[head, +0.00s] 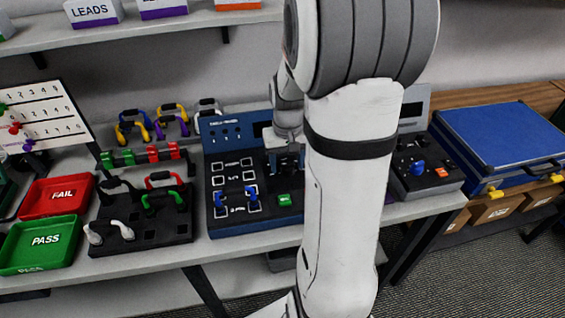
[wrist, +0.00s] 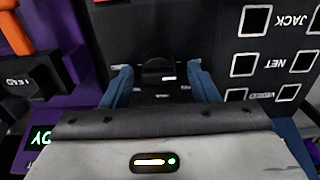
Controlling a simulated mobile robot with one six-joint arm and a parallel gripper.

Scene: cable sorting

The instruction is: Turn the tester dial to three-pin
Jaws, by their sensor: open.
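The tester (head: 214,180) is a blue-framed panel with a dark face and rows of white-outlined sockets. A blue lead (head: 222,198) sits at its lower sockets. My gripper (head: 285,158) is over the tester's upper right part, and my arm hides much around it. In the wrist view my gripper (wrist: 160,88) is open, with one blue finger on each side of a small black knob (wrist: 158,68), which looks like the dial. Whether the fingers touch it I cannot tell. Its pointer setting and the small labels near it are unreadable. Socket labels JACK and NET appear upside down.
A green button (head: 284,199) is on the tester's lower right. Left are a lead rack (head: 140,240), a red FAIL tray (head: 38,212) and a green PASS tray (head: 20,262). Right is another device with a blue knob (head: 417,167). A purple unit (wrist: 78,65) borders the wrist view's left.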

